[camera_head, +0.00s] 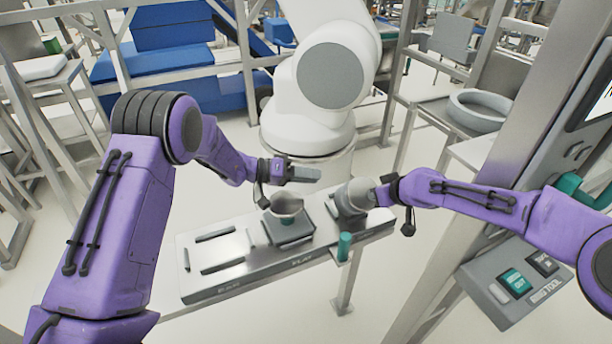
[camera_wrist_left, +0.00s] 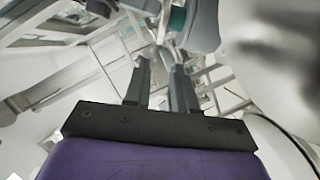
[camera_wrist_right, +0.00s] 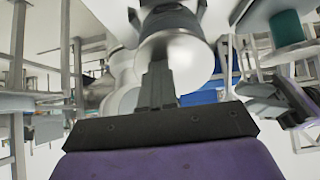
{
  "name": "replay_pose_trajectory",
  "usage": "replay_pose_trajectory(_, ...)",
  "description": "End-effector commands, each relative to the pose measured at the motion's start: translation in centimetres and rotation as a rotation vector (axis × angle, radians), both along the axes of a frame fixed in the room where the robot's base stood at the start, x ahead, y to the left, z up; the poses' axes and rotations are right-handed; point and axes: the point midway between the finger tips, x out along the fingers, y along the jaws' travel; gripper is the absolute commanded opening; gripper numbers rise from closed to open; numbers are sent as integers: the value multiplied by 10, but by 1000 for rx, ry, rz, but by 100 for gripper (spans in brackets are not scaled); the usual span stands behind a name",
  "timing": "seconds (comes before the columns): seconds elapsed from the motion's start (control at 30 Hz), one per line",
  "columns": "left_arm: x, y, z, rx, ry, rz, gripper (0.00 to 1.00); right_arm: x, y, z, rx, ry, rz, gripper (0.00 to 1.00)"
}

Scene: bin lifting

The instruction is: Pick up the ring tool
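Two metal cup-like pieces stand on the grey slotted table. One (camera_head: 286,204) is upright on a dark square base near the middle. The other, which I take as the ring tool (camera_head: 352,196), is at the table's right end and shows large in the right wrist view (camera_wrist_right: 188,60). My right gripper (camera_head: 376,196) meets its right side. In the right wrist view the fingers (camera_wrist_right: 158,82) are nearly together and their tips overlap the metal; the exact contact is hidden. My left gripper (camera_head: 305,174) is open and empty above the middle piece, with a gap between its fingers (camera_wrist_left: 163,85).
The table (camera_head: 225,265) has empty slots at left and a teal peg (camera_head: 344,246) at its front edge. A white robot arm (camera_head: 310,110) stands close behind. A metal post (camera_head: 440,240) and a button panel (camera_head: 515,285) are at right.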

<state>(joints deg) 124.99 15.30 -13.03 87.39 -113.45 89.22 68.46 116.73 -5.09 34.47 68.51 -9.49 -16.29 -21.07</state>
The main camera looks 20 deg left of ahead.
Motion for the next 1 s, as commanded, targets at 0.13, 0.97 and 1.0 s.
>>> replay_pose_trajectory(0.13, 12, -22, -6, 0, 1, -4, 26, -2, 0, -3, -2, 5, 2, 0)
replay_pose_trajectory(0.97, 57, -94, -24, 0, -1, -1, 26, -2, 0, -3, -2, 5, 2, 0)
replay_pose_trajectory(1.0, 57, -94, -24, 0, -1, -1, 22, -2, 0, -3, -2, 5, 2, 0)
